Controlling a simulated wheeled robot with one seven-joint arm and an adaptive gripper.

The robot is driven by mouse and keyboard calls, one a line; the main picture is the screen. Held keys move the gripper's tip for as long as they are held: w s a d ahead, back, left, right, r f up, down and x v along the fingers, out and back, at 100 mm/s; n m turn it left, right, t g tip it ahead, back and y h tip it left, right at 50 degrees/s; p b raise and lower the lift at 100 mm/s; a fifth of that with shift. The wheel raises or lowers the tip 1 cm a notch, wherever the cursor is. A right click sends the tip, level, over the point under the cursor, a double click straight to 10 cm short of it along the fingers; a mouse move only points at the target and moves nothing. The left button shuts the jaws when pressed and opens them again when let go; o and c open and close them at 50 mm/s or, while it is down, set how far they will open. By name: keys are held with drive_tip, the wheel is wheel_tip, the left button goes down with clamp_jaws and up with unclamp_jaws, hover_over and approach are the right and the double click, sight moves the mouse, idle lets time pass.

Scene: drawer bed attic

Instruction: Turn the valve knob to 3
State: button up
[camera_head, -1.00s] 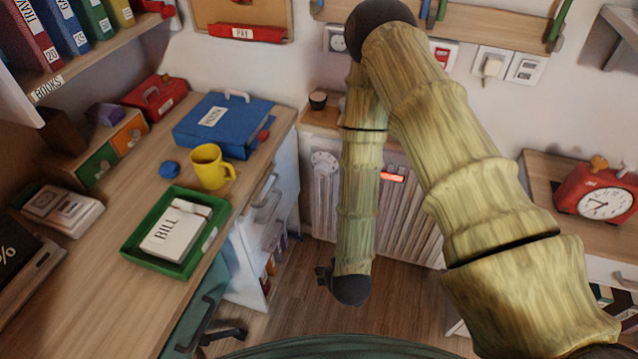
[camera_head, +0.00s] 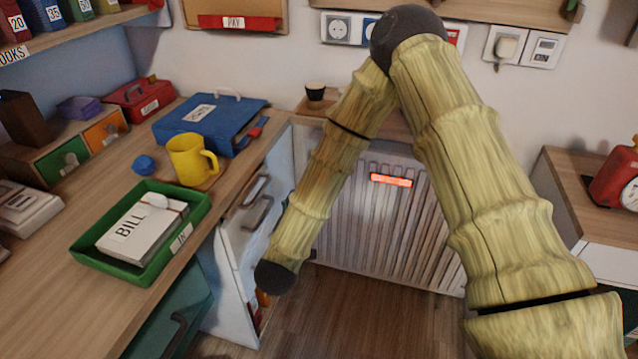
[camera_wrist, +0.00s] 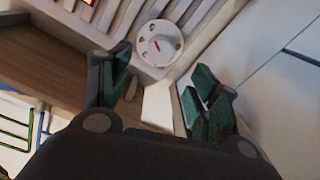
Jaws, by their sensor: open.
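The white round valve knob (camera_wrist: 160,43) shows in the wrist view, at the top middle, with a small red mark and dark symbols around its face. I cannot read its setting. My gripper (camera_wrist: 160,82) is open and empty, its two dark green fingers apart. The knob lies beyond the fingertips in the picture, between their two sides, and does not look touched. In the head view the knob is hidden behind my arm. The ribbed white radiator (camera_head: 400,225) stands against the back wall with a glowing orange-red strip (camera_head: 391,180).
The desk (camera_head: 75,275) at left holds a green tray (camera_head: 140,278), a yellow mug (camera_head: 188,160) and a blue binder (camera_head: 210,122). White drawers (camera_head: 235,250) stand close beside my forearm. A cabinet with a red clock (camera_head: 612,178) is at right. The floor before the radiator is clear.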

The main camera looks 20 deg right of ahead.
drive_tip(key=shift+b+x, duration=0.85)
drive_tip(key=shift+x, duration=4.55)
drive_tip(key=c, duration=1)
